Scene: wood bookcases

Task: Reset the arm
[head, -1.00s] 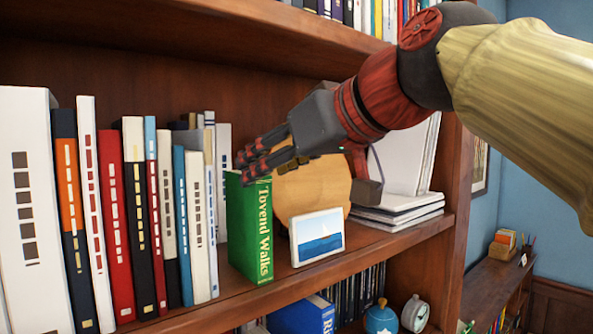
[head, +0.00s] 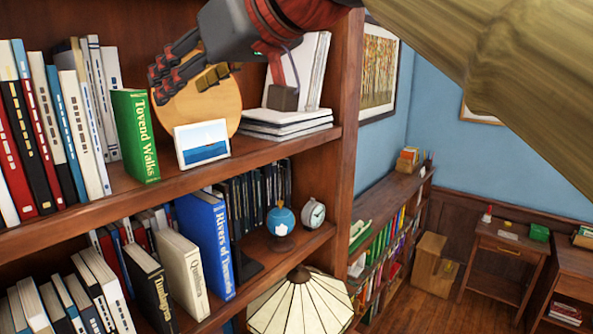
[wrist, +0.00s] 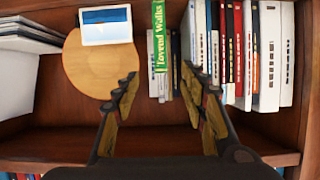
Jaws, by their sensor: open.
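My gripper (head: 176,72) is open and empty, at the upper left of the head view, in front of the upper shelf. Its dark fingers point left, above and to the right of the green book "Tovend Walks" (head: 134,136) and in front of the round wooden board (head: 225,100). In the wrist view the shelf appears upside down. There the two fingers of my gripper (wrist: 160,82) are spread wide, with the green book (wrist: 159,45) seen in the gap beyond them. Nothing is held.
A small framed picture (head: 202,144) and stacked white books (head: 287,121) stand on the upper shelf. Below are a blue book (head: 205,245), a globe-like blue object (head: 281,221), a clock (head: 312,213) and a lampshade (head: 300,305). Open floor (head: 410,307) lies to the right.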

